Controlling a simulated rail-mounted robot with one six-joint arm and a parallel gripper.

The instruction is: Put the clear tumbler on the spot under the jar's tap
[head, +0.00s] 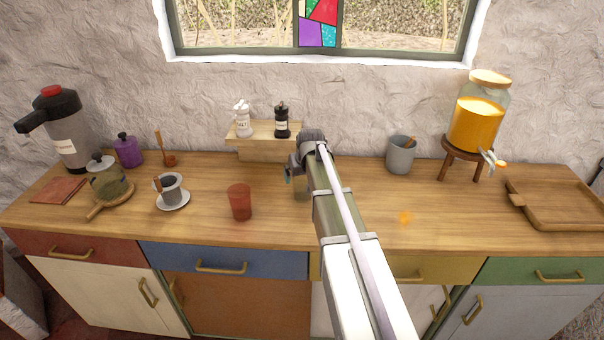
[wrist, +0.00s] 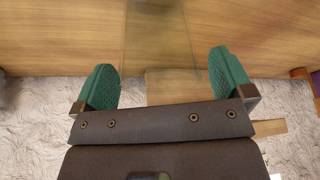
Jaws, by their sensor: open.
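The clear tumbler (head: 301,190) stands on the wooden counter in the head view, partly hidden behind my gripper and arm. In the wrist view the see-through tumbler (wrist: 160,42) shows faintly just beyond and between the fingertips. My gripper (head: 294,174) is open, with its teal fingers (wrist: 165,75) apart on either side of the tumbler's line; I cannot tell whether they touch it. The jar (head: 476,122) of orange drink stands on a small wooden stand (head: 466,152) at the right. Its tap (head: 488,158) points toward the counter front.
A red tumbler (head: 239,202) stands left of my gripper. A grey mug (head: 400,156) stands left of the jar, and a wooden tray (head: 560,205) lies to its right. An orange glow (head: 405,217) lies on the clear counter right of my arm. Shakers stand on a wooden riser (head: 262,149) behind.

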